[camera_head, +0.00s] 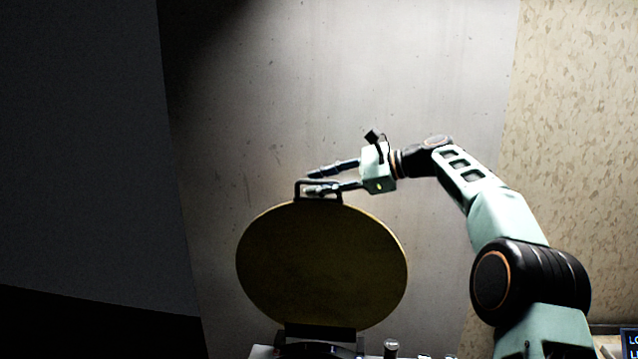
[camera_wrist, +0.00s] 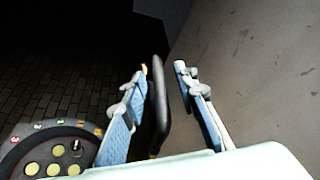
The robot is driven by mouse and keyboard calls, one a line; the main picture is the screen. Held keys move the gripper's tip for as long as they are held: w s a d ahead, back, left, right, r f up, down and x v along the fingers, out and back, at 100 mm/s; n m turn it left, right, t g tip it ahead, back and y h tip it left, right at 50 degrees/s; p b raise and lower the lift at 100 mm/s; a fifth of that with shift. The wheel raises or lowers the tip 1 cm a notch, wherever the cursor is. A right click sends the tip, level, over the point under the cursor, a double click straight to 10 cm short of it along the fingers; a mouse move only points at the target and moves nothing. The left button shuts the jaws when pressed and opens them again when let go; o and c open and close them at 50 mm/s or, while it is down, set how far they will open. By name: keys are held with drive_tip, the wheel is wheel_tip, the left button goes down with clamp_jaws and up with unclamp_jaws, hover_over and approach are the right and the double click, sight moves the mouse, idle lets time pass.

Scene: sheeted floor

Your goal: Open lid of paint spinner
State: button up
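The paint spinner's lid (camera_head: 321,268) is a round, dark yellow disc standing raised, close to upright, in the head view. Its black handle (camera_head: 341,192) sticks up from the top edge. My gripper (camera_head: 311,181) is at the handle, with its fingers apart. In the wrist view the black handle (camera_wrist: 158,105) lies between the two fingers of my gripper (camera_wrist: 160,78). A clear gap shows on the right finger's side; whether the left finger touches the handle I cannot tell. The spinner's body (camera_wrist: 20,160), dark and round with yellow discs, shows at lower left in the wrist view.
A grey wall (camera_head: 400,60) stands behind the lid, and a patterned beige panel (camera_head: 575,120) is to the right. A dark panel (camera_head: 80,150) fills the left. A small knob-like item (camera_head: 391,347) stands right of the lid's base. A screen edge (camera_head: 630,342) shows at lower right.

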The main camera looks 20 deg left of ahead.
drive_tip(key=v, duration=1.2)
